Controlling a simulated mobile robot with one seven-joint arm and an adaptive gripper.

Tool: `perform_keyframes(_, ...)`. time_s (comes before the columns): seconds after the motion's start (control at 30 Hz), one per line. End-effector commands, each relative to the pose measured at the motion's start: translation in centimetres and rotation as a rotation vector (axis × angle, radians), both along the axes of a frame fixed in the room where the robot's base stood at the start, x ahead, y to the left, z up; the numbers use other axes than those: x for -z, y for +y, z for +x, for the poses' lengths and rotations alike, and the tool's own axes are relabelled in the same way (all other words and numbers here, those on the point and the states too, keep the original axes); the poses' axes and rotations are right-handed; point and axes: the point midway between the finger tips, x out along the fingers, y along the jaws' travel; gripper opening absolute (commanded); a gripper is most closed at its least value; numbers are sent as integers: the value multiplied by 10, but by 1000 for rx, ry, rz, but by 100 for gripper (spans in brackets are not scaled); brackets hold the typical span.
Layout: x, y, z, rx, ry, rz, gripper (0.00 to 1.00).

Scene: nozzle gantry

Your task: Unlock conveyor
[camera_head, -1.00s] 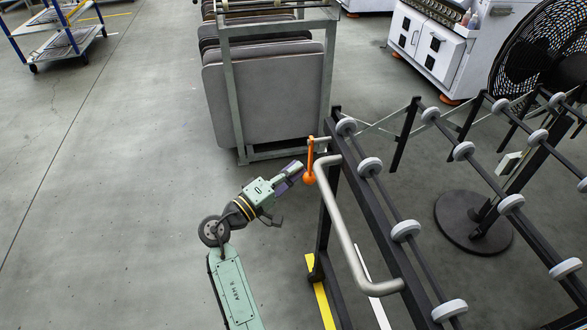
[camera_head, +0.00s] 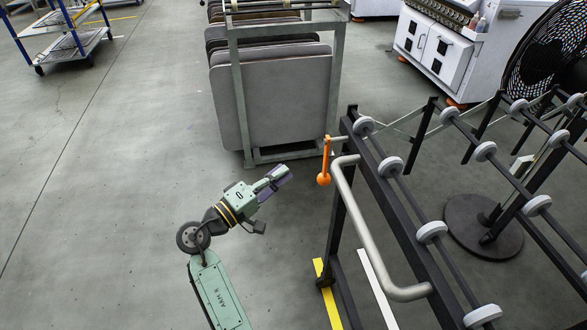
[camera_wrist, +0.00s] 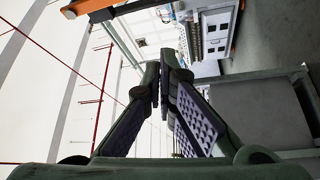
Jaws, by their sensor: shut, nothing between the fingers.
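The conveyor (camera_head: 403,215) is a black frame with grey rollers at the right of the head view. A bent grey handle tube (camera_head: 360,235) runs along the same end, just beside the lever. My gripper (camera_head: 284,172) is to the left of the lever, apart from it, with clear floor showing between. In the wrist view my gripper's purple-padded fingers (camera_wrist: 166,92) are shut and hold nothing. An orange bar (camera_wrist: 90,8) shows at the top left there.
A rack of grey panels (camera_head: 272,100) stands behind the lever. A white cabinet (camera_head: 437,48) and a black fan (camera_head: 545,60) are at the back right. A blue cart (camera_head: 68,40) is far left. The floor left of my arm is clear.

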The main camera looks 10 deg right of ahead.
Motion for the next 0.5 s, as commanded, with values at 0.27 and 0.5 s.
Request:
perform_keyframes(0.27,3,24,-13,-1,-1,0,0)
perform_keyframes(0.5,3,24,-14,1,0,0,0)
